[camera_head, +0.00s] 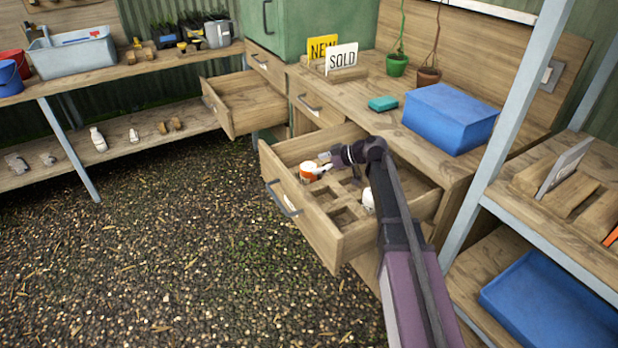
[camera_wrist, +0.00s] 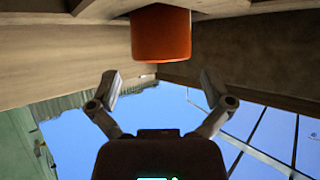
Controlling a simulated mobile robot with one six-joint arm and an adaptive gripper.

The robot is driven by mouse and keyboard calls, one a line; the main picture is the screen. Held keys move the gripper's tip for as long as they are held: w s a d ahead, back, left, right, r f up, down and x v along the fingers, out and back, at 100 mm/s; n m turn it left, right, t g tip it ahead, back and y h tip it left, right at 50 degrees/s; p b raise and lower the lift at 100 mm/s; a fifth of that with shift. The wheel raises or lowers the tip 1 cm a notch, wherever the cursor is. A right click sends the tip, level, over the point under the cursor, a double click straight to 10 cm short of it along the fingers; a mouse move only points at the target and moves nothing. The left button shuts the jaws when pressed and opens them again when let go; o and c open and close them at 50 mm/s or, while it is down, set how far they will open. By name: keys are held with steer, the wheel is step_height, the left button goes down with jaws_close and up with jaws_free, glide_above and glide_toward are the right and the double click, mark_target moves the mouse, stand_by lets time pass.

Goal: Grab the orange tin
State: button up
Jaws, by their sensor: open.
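The orange tin (camera_head: 309,174) stands in the open, divided drawer (camera_head: 310,222) of the wooden bench, near the drawer's left side. Its orange body shows large at the top middle of the wrist view (camera_wrist: 160,35). My gripper (camera_head: 324,162) reaches into the drawer from the right, close to the tin. In the wrist view the two fingers (camera_wrist: 160,82) are spread apart with nothing between them. The tin lies beyond the fingertips, roughly centred between them. I cannot tell if a finger touches it.
A white object (camera_head: 368,199) sits in the same drawer, partly behind my arm. Wooden dividers and drawer walls surround the tin. A second open drawer (camera_head: 247,103) is further back. A blue box (camera_head: 449,117) and a teal block (camera_head: 383,103) rest on the bench top.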

steer(key=shift+b+x, duration=0.35)
steer(key=shift+x, duration=0.75)
steer(key=c, duration=1)
